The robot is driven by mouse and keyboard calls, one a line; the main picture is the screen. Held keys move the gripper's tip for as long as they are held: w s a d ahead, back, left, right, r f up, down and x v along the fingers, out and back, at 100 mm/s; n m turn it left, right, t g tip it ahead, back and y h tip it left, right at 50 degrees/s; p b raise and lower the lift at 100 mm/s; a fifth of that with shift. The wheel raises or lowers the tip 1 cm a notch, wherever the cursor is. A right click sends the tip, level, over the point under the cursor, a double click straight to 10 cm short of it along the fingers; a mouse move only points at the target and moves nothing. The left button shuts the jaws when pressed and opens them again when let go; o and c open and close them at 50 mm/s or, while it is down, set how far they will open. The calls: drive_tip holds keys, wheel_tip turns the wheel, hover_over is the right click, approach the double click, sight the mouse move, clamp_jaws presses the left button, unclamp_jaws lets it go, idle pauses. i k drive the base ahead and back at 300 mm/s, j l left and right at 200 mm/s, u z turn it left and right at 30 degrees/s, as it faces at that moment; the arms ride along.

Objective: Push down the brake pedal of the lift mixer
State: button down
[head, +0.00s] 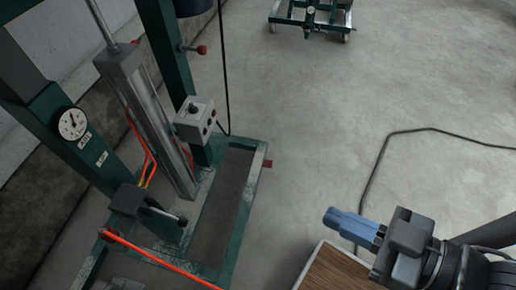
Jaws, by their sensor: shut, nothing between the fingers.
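The lift mixer, a dark green steel frame (243,208) with a grey cylinder and a gauge, stands on the left. A small red piece (268,163) sticks out from the right side of its floor frame. It may be the brake pedal, but it is too small to be sure. My gripper (330,216) is at the lower right with its blue fingers shut and empty. It points left and is apart from the mixer, to the right of and lower in the picture than the red piece.
A wooden-topped surface (338,272) lies below my gripper. A black cable (378,160) runs across the floor. A green wheeled cart (311,22) stands at the top. A grey control box (195,119) is on the mixer. The concrete floor between is clear.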

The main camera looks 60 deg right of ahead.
sight(269, 163)
drive_tip(key=i+l, duration=0.15)
drive_tip(key=l, duration=0.25)
drive_tip(key=i+l, duration=0.15)
drive_tip(key=l, duration=0.25)
drive_tip(key=i+l, duration=0.1)
drive_tip(key=l, duration=0.25)
drive_tip(key=i+l, duration=0.15)
drive_tip(key=l, duration=0.25)
drive_tip(key=u, duration=0.05)
